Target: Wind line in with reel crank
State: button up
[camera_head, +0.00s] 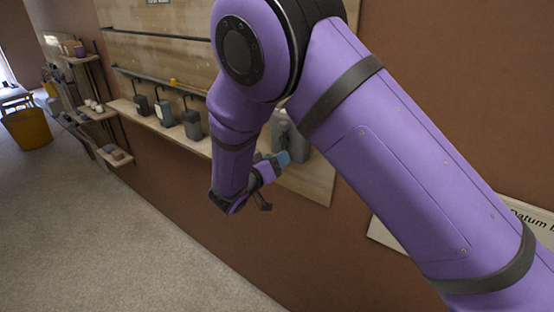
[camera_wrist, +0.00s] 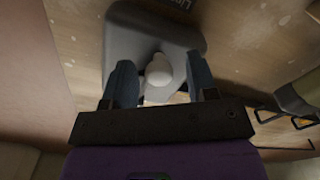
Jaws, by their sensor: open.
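A grey rounded housing, apparently the reel (camera_wrist: 150,25), is fixed on a pale wooden board. A pale rounded knob (camera_wrist: 159,70), apparently on the crank, stands in front of it. My gripper (camera_wrist: 160,64) is open, with one blue-grey finger on each side of the knob. A narrow gap seems to show on the left; on the right I cannot tell whether the finger touches. In the head view my gripper (camera_head: 277,163) is in front of the grey housing (camera_head: 291,134), which my arm partly hides. The knob and line cannot be made out there.
A wall ledge (camera_head: 150,119) left of my arm holds several grey hooked blocks (camera_head: 192,124), with dark rods (camera_head: 160,80) above. Small shelves (camera_head: 98,112) and a yellow bin (camera_head: 27,129) stand farther left. A sign (camera_head: 522,212) is at right. The carpet (camera_head: 130,230) is clear.

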jog(key=shift+w+d, duration=0.25)
jog(key=shift+w, duration=0.05)
jog(key=c, duration=0.8)
jog(key=shift+s+d+n, duration=0.15)
jog(key=shift+d+n, duration=0.05)
jog(key=shift+n, duration=0.5)
